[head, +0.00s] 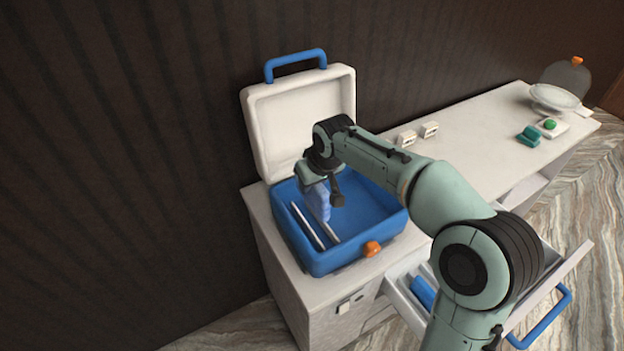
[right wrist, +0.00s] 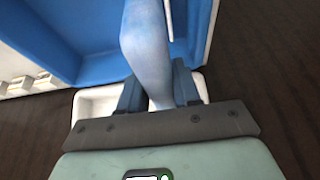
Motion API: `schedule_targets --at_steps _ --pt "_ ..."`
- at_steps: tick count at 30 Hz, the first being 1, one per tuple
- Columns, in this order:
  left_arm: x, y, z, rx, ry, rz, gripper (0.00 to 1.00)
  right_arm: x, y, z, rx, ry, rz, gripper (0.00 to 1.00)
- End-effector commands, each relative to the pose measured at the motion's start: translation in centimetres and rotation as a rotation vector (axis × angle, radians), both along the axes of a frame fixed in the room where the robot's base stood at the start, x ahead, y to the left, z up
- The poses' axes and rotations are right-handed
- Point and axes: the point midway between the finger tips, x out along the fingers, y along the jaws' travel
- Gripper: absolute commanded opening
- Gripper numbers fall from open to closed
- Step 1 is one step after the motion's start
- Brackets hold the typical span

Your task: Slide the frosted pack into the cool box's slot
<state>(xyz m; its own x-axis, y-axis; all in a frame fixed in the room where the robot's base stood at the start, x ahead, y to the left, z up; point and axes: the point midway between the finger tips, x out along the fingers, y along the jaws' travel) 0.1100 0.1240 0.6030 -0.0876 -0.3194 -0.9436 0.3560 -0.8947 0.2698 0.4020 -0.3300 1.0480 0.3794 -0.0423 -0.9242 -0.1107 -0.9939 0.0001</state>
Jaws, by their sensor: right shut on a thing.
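The blue cool box (head: 347,262) stands on the counter with its white lid (head: 305,120) open. Two pale strips (head: 306,228) run along the left part of its inside and border a narrow slot. My right gripper (head: 320,182) is over the box, shut on the frosted pack (head: 319,204), a pale blue slab. The pack hangs down at the far end of the strips; I cannot tell whether its lower edge is between them. In the right wrist view the pack (right wrist: 148,50) sits between the two dark fingers (right wrist: 160,90), near a pale strip (right wrist: 168,18). My left gripper is not in view.
An open drawer (head: 575,262) holding blue packs (head: 423,292) juts out below the counter (head: 470,115). A dark ribbed wall is behind the box.

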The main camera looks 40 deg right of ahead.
Motion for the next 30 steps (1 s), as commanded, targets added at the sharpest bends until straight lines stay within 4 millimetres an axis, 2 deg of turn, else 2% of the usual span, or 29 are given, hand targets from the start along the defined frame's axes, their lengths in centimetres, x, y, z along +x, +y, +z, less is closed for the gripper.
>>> schedule_targets --at_steps 12,30 --pt "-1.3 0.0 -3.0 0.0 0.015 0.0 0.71 0.0 0.0 -3.6 -0.001 -0.002 0.001 0.0" --pt "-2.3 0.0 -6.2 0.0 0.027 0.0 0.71 0.0 0.0 -7.9 0.0 -0.002 0.0 0.0"
